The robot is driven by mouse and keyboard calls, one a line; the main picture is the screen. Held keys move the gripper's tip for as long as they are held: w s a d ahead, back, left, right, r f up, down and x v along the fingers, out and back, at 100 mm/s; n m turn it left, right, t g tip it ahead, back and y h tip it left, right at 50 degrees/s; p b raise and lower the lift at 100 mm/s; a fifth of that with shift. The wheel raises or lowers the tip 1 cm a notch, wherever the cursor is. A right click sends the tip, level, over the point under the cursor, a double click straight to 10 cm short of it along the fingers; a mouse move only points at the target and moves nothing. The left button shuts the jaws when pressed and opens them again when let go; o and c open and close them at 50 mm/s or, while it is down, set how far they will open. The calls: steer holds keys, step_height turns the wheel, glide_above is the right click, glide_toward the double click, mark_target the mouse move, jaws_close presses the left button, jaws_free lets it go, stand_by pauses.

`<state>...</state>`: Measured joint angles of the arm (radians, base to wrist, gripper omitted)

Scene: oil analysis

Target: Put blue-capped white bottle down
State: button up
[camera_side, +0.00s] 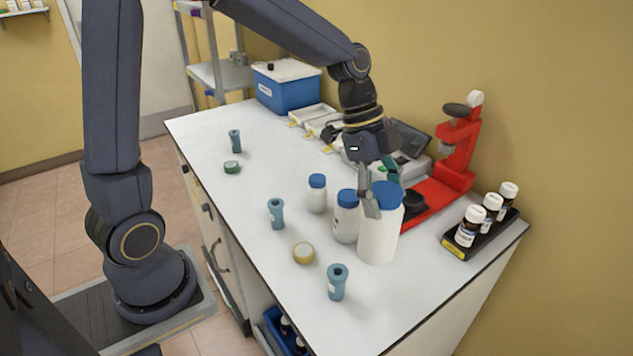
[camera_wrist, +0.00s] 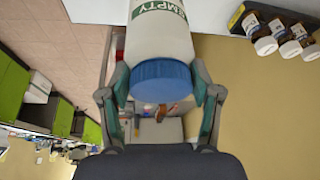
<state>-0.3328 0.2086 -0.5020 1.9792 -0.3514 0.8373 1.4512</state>
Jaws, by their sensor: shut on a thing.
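The largest blue-capped white bottle (camera_side: 377,240) is upright at the front right of the white bench. My gripper (camera_side: 386,198) is above it with its fingers on either side of the blue cap, shut on the bottle. In the wrist view, the white bottle (camera_wrist: 160,35) shows the word EMPTY and its blue cap (camera_wrist: 162,80) is between the fingers of my gripper (camera_wrist: 160,95). Its base is at or very close to the bench top; I cannot tell whether it touches.
A medium (camera_side: 344,222) and a small blue-capped bottle (camera_side: 317,197) stand to its left. A red stand (camera_side: 455,150) is behind, and a black rack (camera_side: 483,240) of brown bottles is right. The bench's front right is clear.

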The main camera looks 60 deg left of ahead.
steer(key=w+f, duration=0.1)
steer(key=f, duration=0.1)
steer(key=w+d+f, duration=0.1)
steer(key=w+f, duration=0.1)
steer(key=shift+w+f, duration=0.2)
steer(key=shift+f, duration=0.05)
steer(key=shift+w+f, duration=0.2)
steer(key=shift+f, duration=1.6)
steer(key=shift+f, duration=0.15)
steer(key=o, duration=1.1)
